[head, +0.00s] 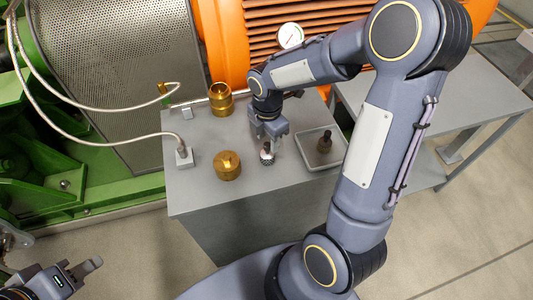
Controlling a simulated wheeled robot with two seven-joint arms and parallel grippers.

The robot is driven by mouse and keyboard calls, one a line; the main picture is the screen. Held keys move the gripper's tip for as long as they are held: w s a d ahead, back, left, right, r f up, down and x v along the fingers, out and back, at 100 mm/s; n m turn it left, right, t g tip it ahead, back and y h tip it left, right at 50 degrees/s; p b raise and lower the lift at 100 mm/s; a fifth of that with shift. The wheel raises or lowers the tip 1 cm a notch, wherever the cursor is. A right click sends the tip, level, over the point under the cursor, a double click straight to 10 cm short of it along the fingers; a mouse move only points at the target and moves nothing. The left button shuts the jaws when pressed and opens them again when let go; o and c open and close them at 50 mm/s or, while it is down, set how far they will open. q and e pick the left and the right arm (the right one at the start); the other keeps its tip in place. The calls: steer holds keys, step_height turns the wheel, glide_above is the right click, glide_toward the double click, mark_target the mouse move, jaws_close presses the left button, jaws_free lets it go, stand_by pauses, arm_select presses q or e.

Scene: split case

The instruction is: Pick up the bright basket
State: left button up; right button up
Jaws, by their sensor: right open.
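The bright basket (267,158), a small silvery piece with a dark knob on top, stands upright on the grey cabinet top, left of the tray. My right gripper (269,140) points down directly over it, with its jaws open. The fingers are close to the knob; I cannot tell whether they are around it or touching it. A darker brown basket (325,145) stands in the shallow grey tray (308,163) to the right. My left gripper (80,277) is low at the left, far from the cabinet; its finger opening is unclear.
An open brass cylinder (221,99) and a brass capped piece (227,166) stand left of the basket. A block with a cable (184,157) is at the cabinet's left edge. Orange and green machinery stands behind. A grey table (455,95) is at right.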

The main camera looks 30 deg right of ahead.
step_height(320, 180, down, 2)
jaws_close()
stand_by(0.4)
steer(key=shift+r, duration=0.15)
